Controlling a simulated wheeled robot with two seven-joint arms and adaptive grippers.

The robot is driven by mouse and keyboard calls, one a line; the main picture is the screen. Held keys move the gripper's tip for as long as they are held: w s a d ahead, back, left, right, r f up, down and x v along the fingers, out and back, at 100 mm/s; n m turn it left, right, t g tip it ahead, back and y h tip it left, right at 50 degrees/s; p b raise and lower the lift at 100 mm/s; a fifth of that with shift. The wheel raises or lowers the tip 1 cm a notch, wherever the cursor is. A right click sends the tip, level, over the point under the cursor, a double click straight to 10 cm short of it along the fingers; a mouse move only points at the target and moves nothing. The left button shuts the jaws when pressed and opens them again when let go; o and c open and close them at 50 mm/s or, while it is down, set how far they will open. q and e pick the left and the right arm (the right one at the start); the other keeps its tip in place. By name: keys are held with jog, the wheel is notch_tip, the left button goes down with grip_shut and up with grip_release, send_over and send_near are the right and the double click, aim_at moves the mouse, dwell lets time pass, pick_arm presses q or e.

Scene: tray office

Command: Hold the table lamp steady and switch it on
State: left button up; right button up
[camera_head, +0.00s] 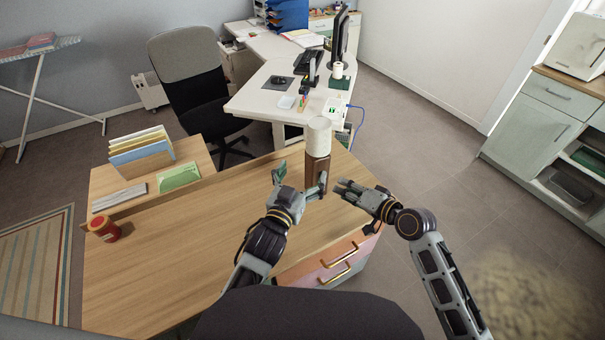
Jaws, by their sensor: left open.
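The table lamp (318,140) stands upright near the far right edge of the wooden desk. It has a pale cylindrical shade above a brown body. I cannot tell whether it is lit, and its switch cannot be made out. My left gripper (301,179) is open, with its fingers spread wide at the near left of the lamp. Its right finger covers part of the lamp's lower body; I cannot tell whether it touches. My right gripper (344,188) is to the right of the lamp, apart from it. Its fingers point left, and their gap is unclear.
The wooden desk (190,245) is clear in the middle. A red jar (104,228), a file rack (142,158) and a green holder (178,177) are at its left. A white desk (262,97) with a monitor (339,38) and an office chair (190,85) stand behind.

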aim_at(318, 144)
pick_arm(q)
jog(key=shift+w, duration=0.2)
jog(key=shift+x, duration=6.7)
